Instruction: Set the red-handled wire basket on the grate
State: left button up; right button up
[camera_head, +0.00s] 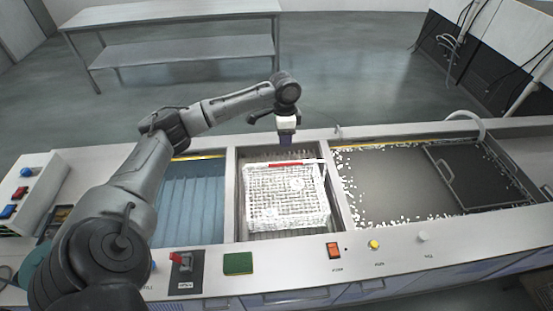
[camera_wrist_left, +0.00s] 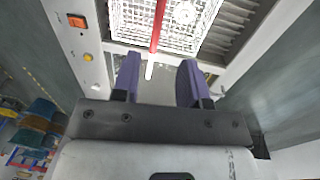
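The white wire basket (camera_head: 288,198) sits in the middle compartment, seemingly resting on the slatted metal grate (camera_head: 256,235), whose slats show around it. Its red handle (camera_head: 285,164) lies along the basket's far edge. My left gripper (camera_head: 287,141) is just beyond that edge, pointing down. In the left wrist view its two purple fingers (camera_wrist_left: 160,85) are apart with nothing between them. The red handle (camera_wrist_left: 157,25), with a white end, lies ahead of the fingers, and the basket (camera_wrist_left: 185,15) and grate (camera_wrist_left: 232,22) show beyond. My right gripper is not in view.
A blue-tinted tank (camera_head: 190,200) lies left of the grate. A dark basin (camera_head: 395,180) with white bits along its edges and a handled dark panel (camera_head: 475,175) lies right. The front panel has an orange switch (camera_head: 334,251) and knobs. A bench (camera_head: 175,20) stands behind.

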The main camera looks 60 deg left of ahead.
pick_arm(q)
jog(key=s+d+f+m, duration=0.1)
jog(key=d+f+m, duration=0.1)
jog(key=d+f, duration=0.7)
jog(key=s+d+f, duration=0.3)
jog(key=s+d, duration=0.2)
jog(key=d, duration=0.2)
jog(key=s+d+f+t, duration=0.1)
jog(key=s+d+f, duration=0.3)
jog(key=d, duration=0.4)
jog(key=s+d+f+t, duration=0.1)
jog(key=s+d+f, duration=0.3)
jog(key=s+d, duration=0.2)
jog(key=shift+d+f+n, duration=0.2)
jog(key=shift+d+n, duration=0.1)
jog(key=shift+d, duration=0.5)
jog(key=s+d+r+n+t+y, duration=0.1)
jog(key=s+r+n+t, duration=0.1)
jog(key=s, duration=0.7)
jog(key=shift+d+r+n, duration=0.2)
jog(key=shift+r+n, duration=0.45)
jog(key=shift+n, duration=0.25)
